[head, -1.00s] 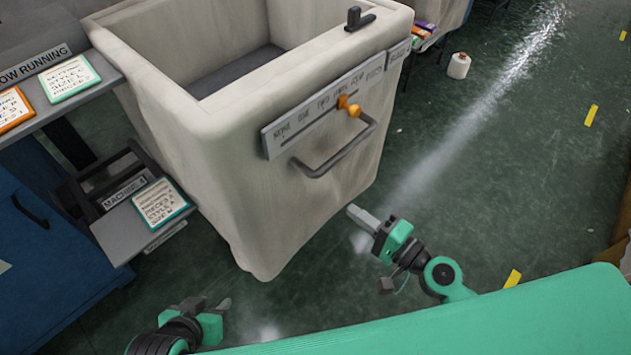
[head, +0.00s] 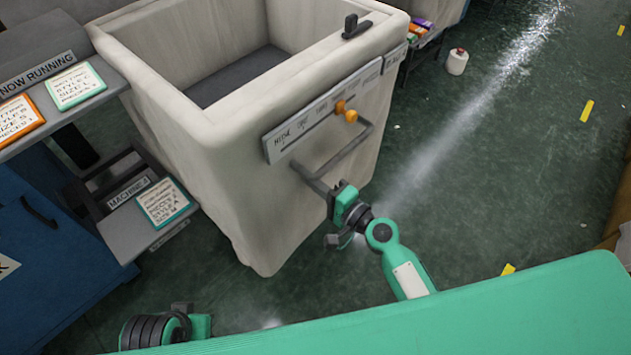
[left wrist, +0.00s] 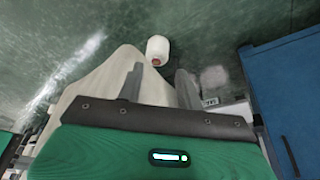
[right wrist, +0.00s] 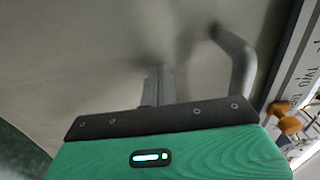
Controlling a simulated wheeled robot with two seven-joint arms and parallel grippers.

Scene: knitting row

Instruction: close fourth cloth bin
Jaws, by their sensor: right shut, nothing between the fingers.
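A large off-white cloth bin (head: 225,190) stands open-topped at the centre of the head view. Its near face carries a scale plate (head: 290,137) with an orange knob (head: 351,116) and a grey bar handle (head: 352,148). My right gripper (head: 322,186) is at the handle's lower left end. In the right wrist view, my right gripper's fingers (right wrist: 155,85) are together and empty beside the curved handle (right wrist: 240,65), close to the cloth wall. My left gripper (left wrist: 158,82) is open and empty in the left wrist view; its fingertips are hard to see in the head view.
A grey shelf stand (head: 155,235) with cards and a blue cabinet (head: 45,240) stand left of the bin. A white spool (head: 456,62) and yellow floor marks lie to the right. The green floor on the right is mostly clear. Another pale bin is partly visible behind.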

